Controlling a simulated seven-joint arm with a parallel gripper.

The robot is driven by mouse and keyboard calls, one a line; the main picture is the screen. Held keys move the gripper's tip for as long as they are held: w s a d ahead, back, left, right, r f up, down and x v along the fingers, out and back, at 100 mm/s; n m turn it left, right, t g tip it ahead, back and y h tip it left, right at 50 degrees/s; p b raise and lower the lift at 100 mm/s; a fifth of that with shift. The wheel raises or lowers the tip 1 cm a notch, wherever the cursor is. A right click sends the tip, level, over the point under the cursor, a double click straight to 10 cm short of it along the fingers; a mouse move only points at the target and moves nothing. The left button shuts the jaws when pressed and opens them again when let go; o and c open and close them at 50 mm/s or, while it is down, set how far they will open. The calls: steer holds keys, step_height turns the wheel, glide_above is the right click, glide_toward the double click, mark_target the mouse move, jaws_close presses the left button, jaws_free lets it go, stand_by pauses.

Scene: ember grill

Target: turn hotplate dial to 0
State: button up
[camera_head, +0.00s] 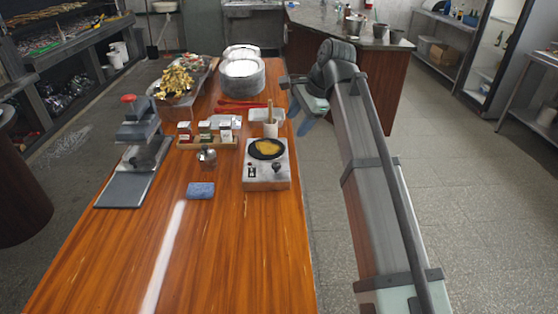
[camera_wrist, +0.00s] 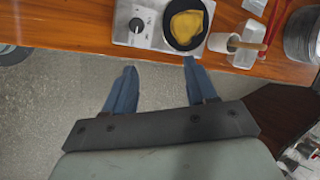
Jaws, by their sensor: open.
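The hotplate (camera_head: 254,184) is a silver box on the right edge of the wooden table. A small dial (camera_head: 277,168) sits on its front panel, right of a black switch (camera_head: 251,169). In the wrist view the dial (camera_wrist: 136,25) is small and dark; its setting is too small to read. A black pan (camera_head: 253,154) with yellow food (camera_head: 267,147) rests on top. My gripper (camera_head: 299,116) is open and empty, off the table's right edge, beyond and right of the hotplate. In the wrist view its blue fingers (camera_wrist: 159,66) point toward the hotplate without touching it.
A mortar with pestle (camera_head: 270,129), a white tray (camera_head: 262,113) and red tongs (camera_head: 240,104) lie behind the hotplate. A spice rack (camera_head: 190,144), a metal pot (camera_head: 207,158) and a blue sponge (camera_head: 201,191) are left. The table's front is clear.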

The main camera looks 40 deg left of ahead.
steer(key=s+m+g, duration=0.1)
steer(key=s+m, duration=0.1)
steer(key=m, duration=0.3)
steer(key=m+h, duration=0.1)
steer(key=m, duration=0.3)
glide_toward(277, 164)
steer(key=x, duration=0.8)
steer(key=shift+s, duration=0.1)
steer(key=c, duration=1)
steer(key=shift+c, duration=0.2)
